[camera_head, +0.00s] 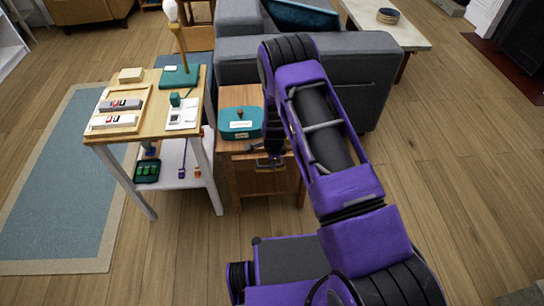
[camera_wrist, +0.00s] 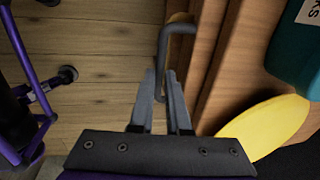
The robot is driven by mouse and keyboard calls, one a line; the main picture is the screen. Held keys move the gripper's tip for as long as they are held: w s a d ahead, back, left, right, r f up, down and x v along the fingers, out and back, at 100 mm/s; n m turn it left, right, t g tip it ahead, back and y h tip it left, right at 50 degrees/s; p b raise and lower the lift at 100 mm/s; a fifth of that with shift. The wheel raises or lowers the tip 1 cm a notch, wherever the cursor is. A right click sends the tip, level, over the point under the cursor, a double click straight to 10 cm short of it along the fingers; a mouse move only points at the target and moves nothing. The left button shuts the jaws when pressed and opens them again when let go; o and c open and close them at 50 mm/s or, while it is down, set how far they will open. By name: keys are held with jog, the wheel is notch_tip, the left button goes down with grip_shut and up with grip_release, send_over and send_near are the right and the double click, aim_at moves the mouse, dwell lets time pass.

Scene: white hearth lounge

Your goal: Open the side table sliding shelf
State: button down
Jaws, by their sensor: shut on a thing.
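The wooden side table (camera_head: 262,184) stands in front of the grey sofa. Its front bears a grey bar handle, which shows in the wrist view (camera_wrist: 164,48) as a bent bar standing out from the wooden front (camera_wrist: 203,50). My gripper (camera_head: 270,161) is at the upper front of the table, and in the wrist view (camera_wrist: 160,90) its two fingers are closed around the handle's bar. My gripper and wrist hide part of the handle and front in the head view. I cannot tell how far the sliding shelf stands out.
A teal lidded box (camera_head: 240,122) sits on the side table's top. A yellow flat thing (camera_wrist: 268,125) lies near the gripper in the wrist view. A taller table (camera_head: 113,138) with trays and a lamp stands close on the left. The wooden floor in front is partly clear.

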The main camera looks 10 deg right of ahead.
jog(key=s+p, duration=0.1)
jog(key=s, duration=1.5)
jog(key=shift+s+p, duration=0.25)
jog(key=shift+p, duration=0.15)
jog(key=c, duration=0.9)
grip_release()
jog(key=shift+r, duration=0.1)
jog(key=s+r+p, duration=0.1)
jog(key=r, duration=0.4)
jog(key=s+r+p, duration=0.1)
jog(key=r, duration=0.5)
jog(key=s+r+p, duration=0.1)
jog(key=r, duration=0.5)
